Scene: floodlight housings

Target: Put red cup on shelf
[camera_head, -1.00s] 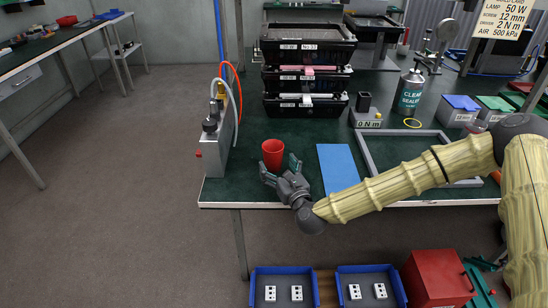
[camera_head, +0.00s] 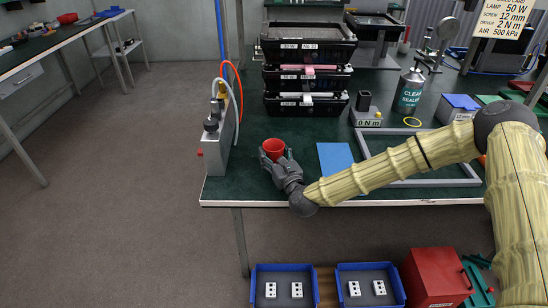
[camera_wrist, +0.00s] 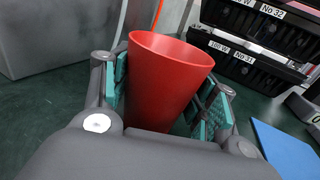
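The red cup (camera_head: 273,148) stands near the front left of the green-topped workbench (camera_head: 244,185). My gripper (camera_head: 274,159) reaches around it from the front. The cup's base is hidden by my gripper. A raised shelf (camera_head: 284,6) shows partly at the back, above the stacked trays; which shelf is meant is unclear.
A grey device (camera_head: 217,150) with hoses stands just left of the cup. Stacked black trays (camera_head: 268,51) stand behind it. A blue mat (camera_head: 335,158) and a grey frame (camera_head: 473,170) lie to the right. Blue bins (camera_head: 284,271) sit below the bench front.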

